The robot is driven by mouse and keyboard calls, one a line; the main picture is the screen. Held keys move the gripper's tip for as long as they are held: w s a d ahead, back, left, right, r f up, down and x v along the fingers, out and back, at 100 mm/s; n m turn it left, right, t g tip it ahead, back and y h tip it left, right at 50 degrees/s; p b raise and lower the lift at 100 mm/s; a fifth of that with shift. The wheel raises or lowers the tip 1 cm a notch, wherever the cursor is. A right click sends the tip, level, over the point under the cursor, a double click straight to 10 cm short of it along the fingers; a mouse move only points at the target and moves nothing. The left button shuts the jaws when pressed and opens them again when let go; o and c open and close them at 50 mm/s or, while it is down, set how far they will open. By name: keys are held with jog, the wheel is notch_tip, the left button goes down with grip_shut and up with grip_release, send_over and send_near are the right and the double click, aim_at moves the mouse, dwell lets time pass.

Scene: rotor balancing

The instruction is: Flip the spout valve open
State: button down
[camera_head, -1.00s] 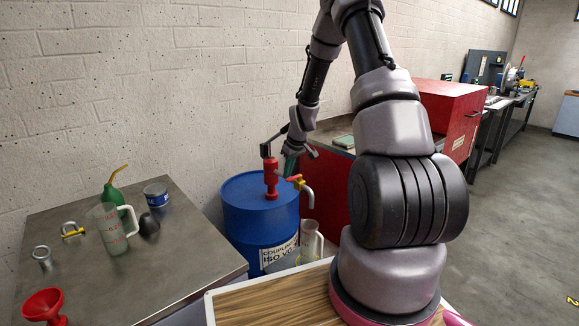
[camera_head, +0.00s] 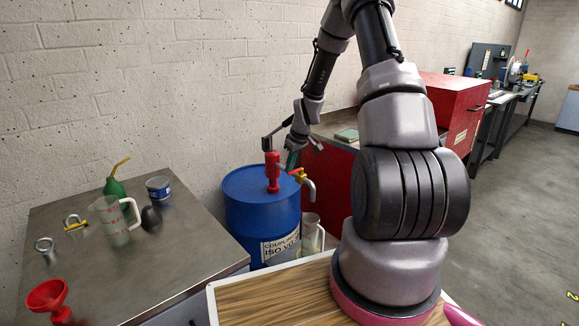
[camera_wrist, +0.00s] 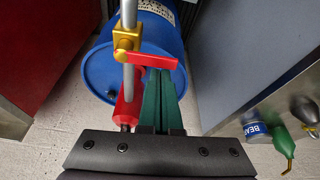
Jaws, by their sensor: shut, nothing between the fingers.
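The blue drum (camera_head: 250,212) carries a red hand pump (camera_head: 272,172) with a grey spout (camera_head: 312,190). The spout valve has a brass body (camera_wrist: 127,40) and a red lever (camera_wrist: 152,61). In the wrist view the lever points right, crosswise to the spout pipe (camera_wrist: 129,12). The valve also shows small in the head view (camera_head: 299,175). My gripper (camera_wrist: 160,74) is shut and empty, its green fingers pointing at the lever's underside. The fingertips are at or very close to the lever; I cannot tell if they touch. In the head view my gripper (camera_head: 291,160) is beside the pump.
A clear jug (camera_head: 312,232) stands below the spout. A metal table (camera_head: 190,245) at the left holds a measuring jug (camera_head: 112,222), green oil can (camera_head: 115,188), blue tin (camera_head: 159,188) and red funnel (camera_head: 47,296). A red cabinet (camera_head: 330,185) stands behind the spout, right of the drum.

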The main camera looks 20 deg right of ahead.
jog(key=shift+s+d+n, duration=0.1)
jog(key=shift+s+n, duration=0.15)
jog(key=shift+n, duration=0.25)
jog(key=n, duration=0.1)
jog(key=s+n+y, duration=0.1)
jog(key=shift+d+n+g, duration=0.25)
jog(key=shift+n+g, duration=0.15)
jog(key=s+d+n+g, duration=0.1)
jog(key=n, duration=0.2)
jog(key=d+n+g, duration=0.1)
jog(key=n, duration=0.3)
jog(key=s+d+n+g+y, duration=0.1)
jog(key=n, duration=0.3)
jog(key=shift+s+d, duration=0.25)
jog(key=shift+s, duration=0.2)
jog(key=shift+s, duration=0.7)
